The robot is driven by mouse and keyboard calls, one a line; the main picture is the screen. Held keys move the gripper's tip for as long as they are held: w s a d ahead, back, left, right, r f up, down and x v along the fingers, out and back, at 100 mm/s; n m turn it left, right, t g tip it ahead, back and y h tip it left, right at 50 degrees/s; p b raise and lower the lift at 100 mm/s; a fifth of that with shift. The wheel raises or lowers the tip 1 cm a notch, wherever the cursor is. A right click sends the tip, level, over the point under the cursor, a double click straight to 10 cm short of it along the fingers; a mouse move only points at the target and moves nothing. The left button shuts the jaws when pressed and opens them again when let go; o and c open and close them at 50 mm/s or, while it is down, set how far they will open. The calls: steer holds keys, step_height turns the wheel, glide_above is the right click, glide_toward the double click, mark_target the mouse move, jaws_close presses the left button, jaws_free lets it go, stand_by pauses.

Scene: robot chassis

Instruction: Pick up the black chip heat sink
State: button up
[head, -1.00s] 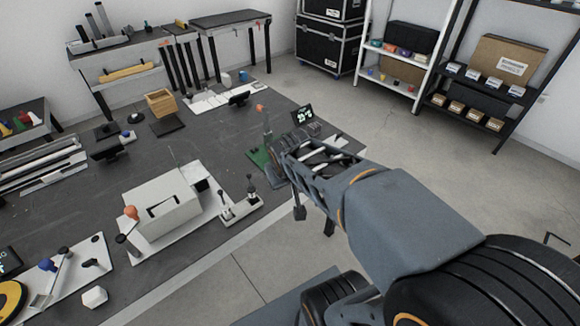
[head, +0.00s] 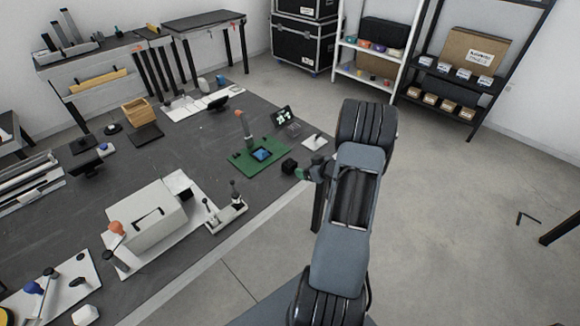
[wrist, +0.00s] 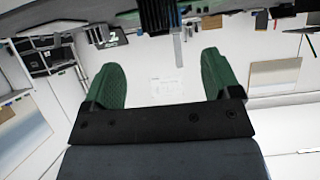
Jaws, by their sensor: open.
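The black chip heat sink (head: 289,165) is a small dark block on the dark table, just right of a green circuit board (head: 241,160), in the head view. In the wrist view, a black finned block (wrist: 157,16) at the top edge, partly cut off, looks like the same heat sink. My gripper (head: 305,174) is at the table's right edge in the head view, close to the heat sink and apart from it. In the wrist view its two green fingers (wrist: 163,78) stand wide apart with nothing between them. The heat sink is beyond the fingertips.
A blue chip (head: 262,155) lies on the board, with an orange-topped post (head: 239,116) behind it. A small dark display (head: 281,116) and a white plate (head: 314,142) are close by. A white machine (head: 150,213) stands front left.

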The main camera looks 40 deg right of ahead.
mark_target(293, 165)
steer(key=p+x, duration=0.1)
steer(key=x, duration=1)
steer(key=shift+a, duration=0.1)
steer(key=shift+s, duration=0.1)
steer(key=c, duration=1.1)
